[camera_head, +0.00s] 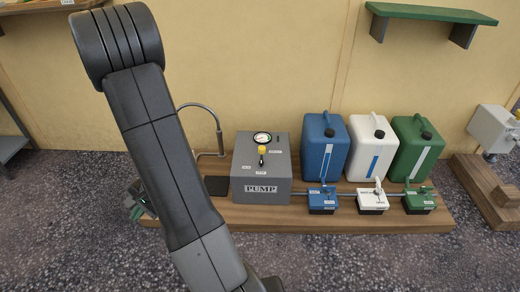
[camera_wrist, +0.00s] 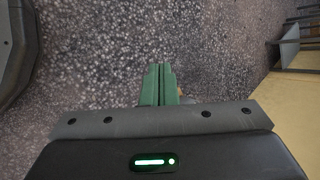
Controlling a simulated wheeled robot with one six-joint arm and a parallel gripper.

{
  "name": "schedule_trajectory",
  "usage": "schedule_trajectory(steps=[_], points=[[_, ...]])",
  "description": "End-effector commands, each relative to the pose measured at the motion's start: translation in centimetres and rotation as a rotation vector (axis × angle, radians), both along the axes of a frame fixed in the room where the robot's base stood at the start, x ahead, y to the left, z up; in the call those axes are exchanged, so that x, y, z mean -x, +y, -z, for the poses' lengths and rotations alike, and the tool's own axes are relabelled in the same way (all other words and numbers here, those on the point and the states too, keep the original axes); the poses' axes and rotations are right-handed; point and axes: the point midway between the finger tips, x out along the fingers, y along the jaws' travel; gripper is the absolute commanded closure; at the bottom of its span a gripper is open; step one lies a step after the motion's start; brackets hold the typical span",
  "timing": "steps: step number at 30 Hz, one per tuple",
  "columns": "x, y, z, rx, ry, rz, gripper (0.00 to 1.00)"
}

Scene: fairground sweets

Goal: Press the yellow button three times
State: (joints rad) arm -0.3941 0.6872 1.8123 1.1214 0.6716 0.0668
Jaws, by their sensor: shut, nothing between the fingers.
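The yellow button (camera_head: 261,150) is small and sits on the sloping top of the grey box marked PUMP (camera_head: 262,190), just below a round gauge (camera_head: 262,138). My gripper (camera_wrist: 159,68) shows in the wrist view with its two green fingers shut together and nothing between them, over dark speckled ground. In the head view my arm crosses the left side and hides most of the gripper. The gripper is to the left of the pump box and apart from it. The button is not recognisable in the wrist view.
Blue (camera_head: 325,147), white (camera_head: 371,147) and green (camera_head: 413,147) canisters stand right of the pump box on a wooden platform (camera_head: 330,217), with small valve units before them. A bent grey pipe (camera_head: 217,128) rises left of the box. The ground in front is clear.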

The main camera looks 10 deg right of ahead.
Motion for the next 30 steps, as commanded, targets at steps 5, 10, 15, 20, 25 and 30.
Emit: schedule_trajectory(steps=[5,10,15,20,25,30], points=[[-2.6,7.2,6.2,-0.085,0.070,0.140,1.00],[-3.7,11.3,9.7,-0.131,0.116,0.235,1.00],[-4.1,12.9,10.8,-0.149,0.132,0.275,1.00],[-4.1,13.0,10.8,-0.151,0.134,0.280,1.00],[-4.1,12.9,10.8,-0.150,0.134,0.279,1.00],[-4.1,12.9,10.8,-0.150,0.134,0.279,1.00]])
